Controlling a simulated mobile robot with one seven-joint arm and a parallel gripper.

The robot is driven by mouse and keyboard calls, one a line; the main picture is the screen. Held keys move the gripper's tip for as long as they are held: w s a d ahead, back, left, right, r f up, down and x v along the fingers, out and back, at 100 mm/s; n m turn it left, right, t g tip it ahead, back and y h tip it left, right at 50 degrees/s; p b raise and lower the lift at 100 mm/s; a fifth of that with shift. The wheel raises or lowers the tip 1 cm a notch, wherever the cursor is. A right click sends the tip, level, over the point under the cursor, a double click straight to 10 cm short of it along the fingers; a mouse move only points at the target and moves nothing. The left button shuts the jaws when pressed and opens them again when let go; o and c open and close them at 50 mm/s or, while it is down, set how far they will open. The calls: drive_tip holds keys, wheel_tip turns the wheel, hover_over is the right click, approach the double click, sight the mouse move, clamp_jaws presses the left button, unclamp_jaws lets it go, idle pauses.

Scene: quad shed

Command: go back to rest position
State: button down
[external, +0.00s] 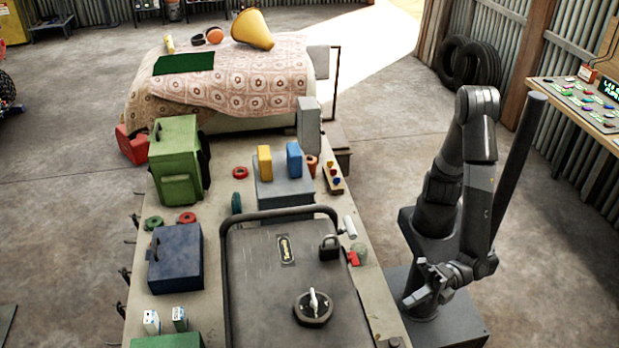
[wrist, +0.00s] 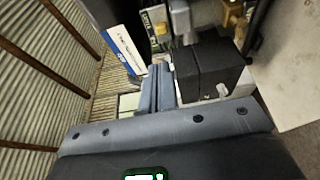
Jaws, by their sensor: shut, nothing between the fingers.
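My gripper (external: 418,288) hangs low at the right side of the workbench, beside my own base and clear of the bench top. The arm is folded, with its elbow high and its forearm pointing down. In the wrist view the two grey fingers (wrist: 156,88) are together with nothing between them. The gripper touches no object that I can see.
The workbench (external: 377,290) holds a dark lidded case (external: 262,268) with a padlock (external: 329,247), a green box (external: 176,165) and a blue box (external: 175,258). A covered bed (external: 240,95) stands behind. A control panel (external: 590,105) is at right. Concrete floor is open between.

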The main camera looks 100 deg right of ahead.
drive_tip(key=shift+s, duration=0.15)
idle(0.4)
drive_tip(key=w+d+m+g+h, duration=0.2)
drive_tip(key=d+m+g+h, duration=0.35)
drive_tip(key=d, duration=0.95)
drive_tip(key=w+d+m+g+h, duration=0.25)
drive_tip(key=d+m+h, duration=0.5)
drive_tip(key=d, duration=0.85)
drive_tip(key=s+d+r+m+g+y, duration=0.3)
drive_tip(key=s+d+r+m+y, duration=0.4)
drive_tip(key=d, duration=0.5)
drive_tip(key=shift+s+d+r+m, duration=0.15)
drive_tip(key=shift+s+r+m, duration=0.15)
drive_tip(key=shift+s+m, duration=0.7)
